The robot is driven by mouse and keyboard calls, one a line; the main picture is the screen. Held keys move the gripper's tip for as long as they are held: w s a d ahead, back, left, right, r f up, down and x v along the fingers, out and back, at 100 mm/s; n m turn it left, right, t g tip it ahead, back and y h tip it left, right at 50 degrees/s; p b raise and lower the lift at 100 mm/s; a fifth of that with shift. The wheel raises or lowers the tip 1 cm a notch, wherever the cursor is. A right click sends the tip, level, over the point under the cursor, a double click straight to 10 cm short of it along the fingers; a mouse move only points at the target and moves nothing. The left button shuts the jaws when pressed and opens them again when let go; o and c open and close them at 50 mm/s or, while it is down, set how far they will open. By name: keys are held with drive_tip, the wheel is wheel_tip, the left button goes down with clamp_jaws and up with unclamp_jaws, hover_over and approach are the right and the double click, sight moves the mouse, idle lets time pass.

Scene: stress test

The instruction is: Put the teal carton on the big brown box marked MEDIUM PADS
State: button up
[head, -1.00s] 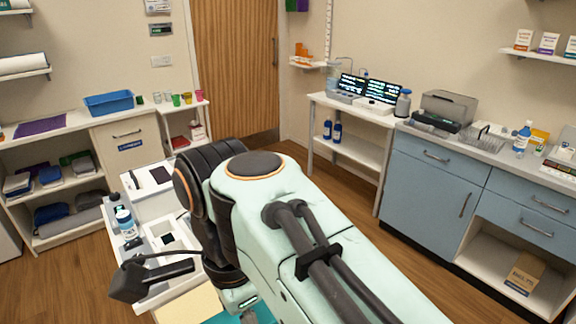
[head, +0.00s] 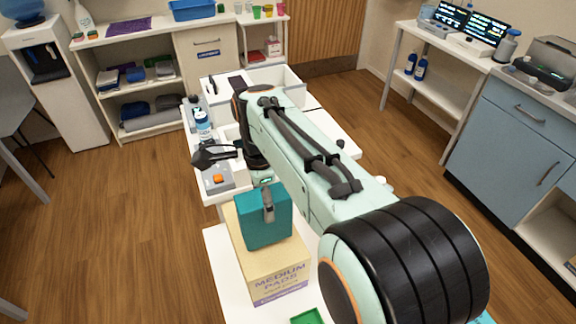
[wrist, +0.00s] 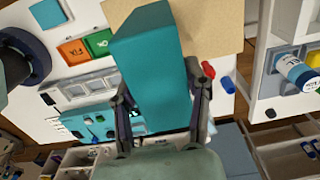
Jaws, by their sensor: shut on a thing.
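The teal carton (head: 262,229) is upright in my gripper (head: 268,200), over the top of the big brown box marked MEDIUM PADS (head: 279,279). I cannot tell whether its base touches the box top. In the wrist view the teal carton (wrist: 150,62) fills the space between the two fingers of my gripper (wrist: 163,88), which are shut on its sides. The tan box top (wrist: 218,24) shows behind the carton there. In the head view one finger lies across the carton's near face and the other is hidden.
The brown box stands on a white surface (head: 222,267). Behind it a white worktop holds a bottle (head: 204,127) and a grey device with an orange button (head: 217,179). A green tray (head: 306,317) lies at the front.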

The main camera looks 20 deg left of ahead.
drive_tip(key=shift+f, duration=0.9)
drive_tip(key=shift+f, duration=0.15)
drive_tip(key=o, duration=1.2)
wheel_tip(320, 180, up, 12)
drive_tip(key=shift+r, duration=0.2)
drive_tip(key=shift+d, duration=0.1)
